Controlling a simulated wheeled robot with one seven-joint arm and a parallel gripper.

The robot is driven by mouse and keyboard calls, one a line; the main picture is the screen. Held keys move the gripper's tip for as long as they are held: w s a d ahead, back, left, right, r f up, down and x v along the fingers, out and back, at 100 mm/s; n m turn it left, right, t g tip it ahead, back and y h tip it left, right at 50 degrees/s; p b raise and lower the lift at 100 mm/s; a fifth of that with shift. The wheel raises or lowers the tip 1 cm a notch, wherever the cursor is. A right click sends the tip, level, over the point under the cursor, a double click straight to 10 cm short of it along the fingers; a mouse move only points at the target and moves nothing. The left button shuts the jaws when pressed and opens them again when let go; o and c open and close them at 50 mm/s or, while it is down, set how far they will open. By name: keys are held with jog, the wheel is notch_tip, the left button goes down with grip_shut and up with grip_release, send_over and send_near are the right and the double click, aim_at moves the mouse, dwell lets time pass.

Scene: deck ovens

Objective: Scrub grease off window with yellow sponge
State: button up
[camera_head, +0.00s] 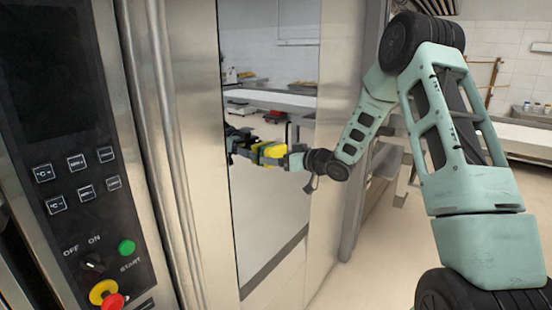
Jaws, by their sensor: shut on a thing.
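The window (280,205) is a tall glass panel in the steel oven door, left of the picture's middle. A room with a counter shows in the glass. My gripper (264,154) is in front of the window at mid-height, reaching left from my arm. It is shut on the yellow sponge (274,151), which shows as a small yellow patch among the gripper's parts. Dark and teal shapes just left of it look like its reflection. I cannot tell whether the sponge touches the glass. No grease can be made out at this size.
A black control panel (70,150) with buttons, a green start button (127,247) and a red-and-yellow knob (106,294) stands at left. A long vertical steel handle (168,110) lies between panel and window. A counter (525,137) is at far right, with open floor before it.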

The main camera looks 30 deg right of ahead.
jog(key=w+d+p, duration=0.2)
jog(key=w+d, duration=0.1)
jog(key=d, duration=0.6)
jog(key=shift+w+d+p, duration=0.25)
jog(key=shift+w+p, duration=0.05)
jog(key=shift+w, duration=0.05)
dwell(0.5)
jog(key=s+a+b, duration=0.1)
jog(key=s+a, duration=0.1)
jog(key=a, duration=0.4)
jog(key=shift+s+a, duration=0.2)
jog(key=shift+s, duration=0.15)
jog(key=shift+a, duration=0.15)
jog(key=shift+s+a+b, duration=0.35)
jog(key=shift+s+a, duration=0.05)
jog(key=shift+a, duration=0.65)
jog(key=shift+s+a+b, duration=0.3)
jog(key=shift+s+a, duration=0.05)
jog(key=shift+a, duration=0.7)
jog(key=shift+s+a+b, duration=0.35)
jog(key=shift+s+a, duration=0.05)
jog(key=shift+a, duration=0.65)
jog(key=shift+d, duration=0.1)
